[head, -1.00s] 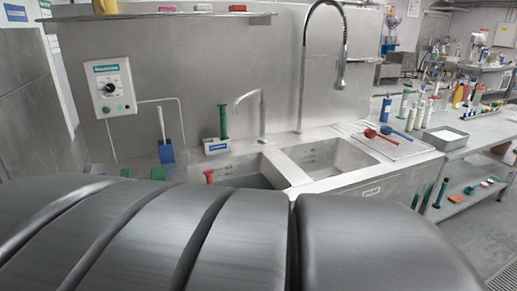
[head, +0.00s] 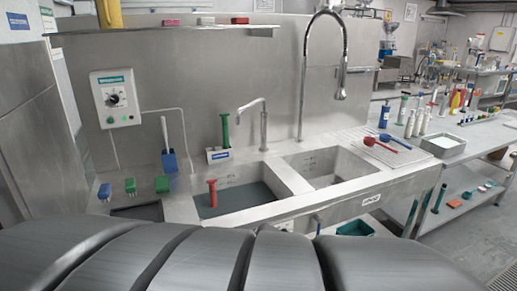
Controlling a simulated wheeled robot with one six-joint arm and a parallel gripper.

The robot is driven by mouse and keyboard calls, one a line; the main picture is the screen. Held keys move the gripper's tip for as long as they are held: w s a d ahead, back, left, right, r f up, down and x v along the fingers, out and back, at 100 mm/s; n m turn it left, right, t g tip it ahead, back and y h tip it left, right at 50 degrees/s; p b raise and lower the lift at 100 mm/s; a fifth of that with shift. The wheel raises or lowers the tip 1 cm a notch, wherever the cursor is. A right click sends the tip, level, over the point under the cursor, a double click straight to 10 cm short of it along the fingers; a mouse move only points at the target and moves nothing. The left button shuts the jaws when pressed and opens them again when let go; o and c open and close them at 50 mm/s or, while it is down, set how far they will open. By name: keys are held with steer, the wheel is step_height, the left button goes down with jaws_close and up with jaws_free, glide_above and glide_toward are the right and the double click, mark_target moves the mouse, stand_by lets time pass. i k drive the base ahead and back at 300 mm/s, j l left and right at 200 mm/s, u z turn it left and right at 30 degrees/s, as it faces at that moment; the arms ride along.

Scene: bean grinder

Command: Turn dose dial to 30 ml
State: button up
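A white control box (head: 130,104) with a green label is mounted on the steel back wall at the left in the head view. Its round dark dial (head: 114,99) sits in the middle of the front, with a small scale around it. The dial's pointer and markings are too small to read. A cable runs from the box along the wall to the right. My gripper is not in view.
A steel double sink (head: 235,198) with a tall spring tap (head: 345,70) lies below and right of the box. A shelf (head: 165,32) overhangs the box.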

mark_target(115, 99)
steer(key=u, duration=1.15)
